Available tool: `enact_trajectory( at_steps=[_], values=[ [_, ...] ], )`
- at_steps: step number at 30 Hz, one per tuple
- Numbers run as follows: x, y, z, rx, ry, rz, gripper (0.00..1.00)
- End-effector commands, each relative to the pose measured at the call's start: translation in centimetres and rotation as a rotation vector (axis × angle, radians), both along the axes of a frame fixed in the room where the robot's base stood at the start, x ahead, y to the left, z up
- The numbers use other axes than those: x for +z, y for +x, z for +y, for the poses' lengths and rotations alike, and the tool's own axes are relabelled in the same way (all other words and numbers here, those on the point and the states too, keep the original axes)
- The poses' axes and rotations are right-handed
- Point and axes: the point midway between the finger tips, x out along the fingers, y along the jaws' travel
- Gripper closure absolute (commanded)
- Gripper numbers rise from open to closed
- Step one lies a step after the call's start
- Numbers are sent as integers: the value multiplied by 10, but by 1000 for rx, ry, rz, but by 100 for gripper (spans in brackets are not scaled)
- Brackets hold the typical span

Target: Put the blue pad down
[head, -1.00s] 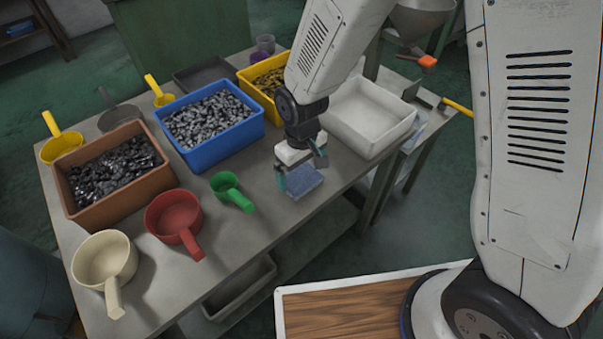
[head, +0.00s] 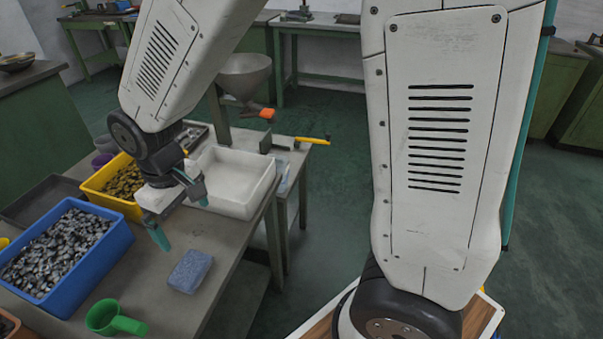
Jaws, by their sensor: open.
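The blue pad (head: 190,271) lies flat on the grey table (head: 222,234), near its right edge, in the head view. My gripper (head: 180,222) is open above the table, behind the pad and apart from it. Its teal fingertips are spread with nothing between them.
A blue bin of metal pieces (head: 104,262) and a green scoop (head: 114,318) are left of the pad. A yellow bin (head: 97,191) and a white tray (head: 232,180) stand behind. Bare tabletop surrounds the pad.

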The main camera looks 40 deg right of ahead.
Motion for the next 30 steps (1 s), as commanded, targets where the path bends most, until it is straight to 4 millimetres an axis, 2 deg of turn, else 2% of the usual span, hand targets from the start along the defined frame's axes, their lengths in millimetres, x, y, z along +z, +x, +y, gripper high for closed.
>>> enact_trajectory(
  at_steps=[1,6,12,15,18,21,25,30],
  values=[
    [21,-5,-18,-40,8,-16,0],
    [78,-43,-78,-181,17,-43,0],
    [122,-105,-135,-344,23,-73,0],
    [134,-136,-154,-416,25,-86,0],
    [141,-161,-166,-471,25,-95,0],
    [143,-178,-173,-507,25,-99,0],
    [144,-187,-176,-527,25,-101,0],
    [144,-187,-176,-528,24,-100,0]
  ],
)
